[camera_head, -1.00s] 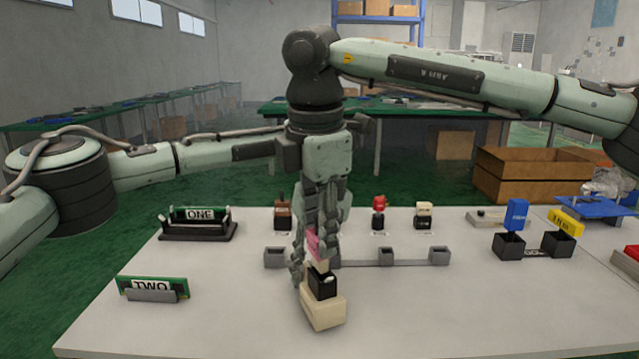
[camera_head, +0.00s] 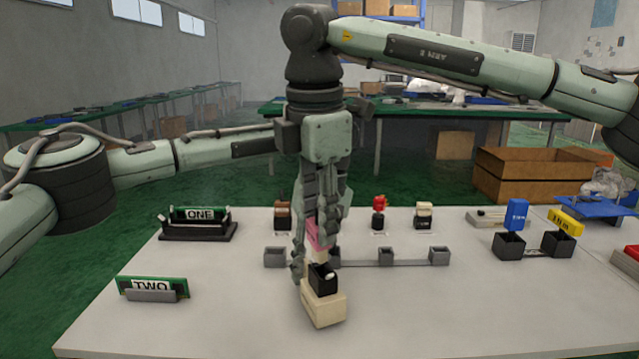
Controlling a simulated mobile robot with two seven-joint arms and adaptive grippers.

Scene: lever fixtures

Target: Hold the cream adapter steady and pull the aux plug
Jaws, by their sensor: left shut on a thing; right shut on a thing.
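The cream adapter (camera_head: 323,309) sits on the white table at the front middle, slightly turned, with a black socket block (camera_head: 322,277) on top. My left gripper (camera_head: 300,276) is low at the adapter's left side and shut on it; its grip is partly hidden. My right gripper (camera_head: 320,232) points down from above and is shut on the aux plug (camera_head: 316,240), of which a pink part and a pale lower part show between the fingers. The plug is over the black block. I cannot tell whether its tip is fully clear of it.
Grey holders on a rail (camera_head: 387,257) lie behind the adapter, with small plugs behind them, one red (camera_head: 379,202). Boards ONE (camera_head: 199,213) and TWO (camera_head: 152,287) stand left. Blue (camera_head: 516,214) and yellow (camera_head: 566,222) pieces stand right.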

